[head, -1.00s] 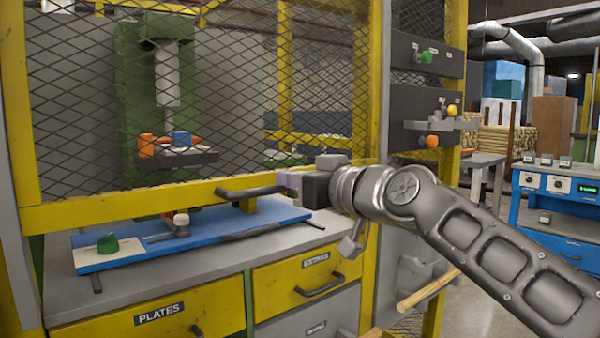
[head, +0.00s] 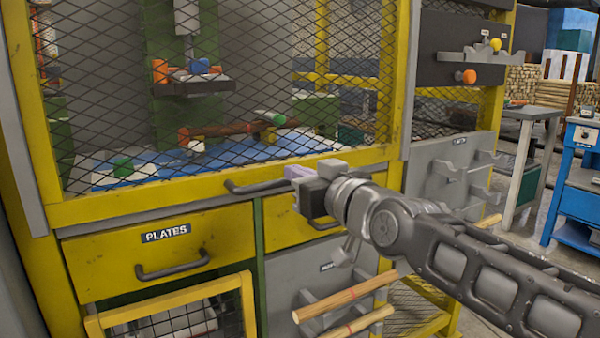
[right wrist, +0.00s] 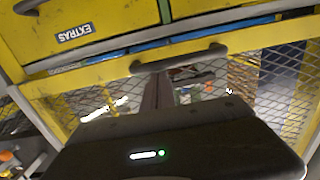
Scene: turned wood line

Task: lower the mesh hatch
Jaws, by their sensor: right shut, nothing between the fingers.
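The mesh hatch is a yellow frame with dark wire mesh, and its bottom rail (head: 130,207) sits low, close above the drawers. In the right wrist view the hatch rail (right wrist: 110,78) shows with a narrow gap beside the drawer front, and blue shows in it. The dark hatch handle (head: 247,188) is on this rail; it also shows in the right wrist view (right wrist: 185,57). My right gripper (head: 291,174) is shut and empty at the handle's right end. I cannot tell whether it touches the handle. My left gripper is not in view.
Behind the mesh lie a blue board (head: 240,152), a green knob (head: 123,167) and a green machine (head: 160,115). Below are the PLATES drawer (head: 100,265) and the EXTRAS drawer (right wrist: 100,25). Wooden rods (head: 345,299) stick out on brackets at lower right.

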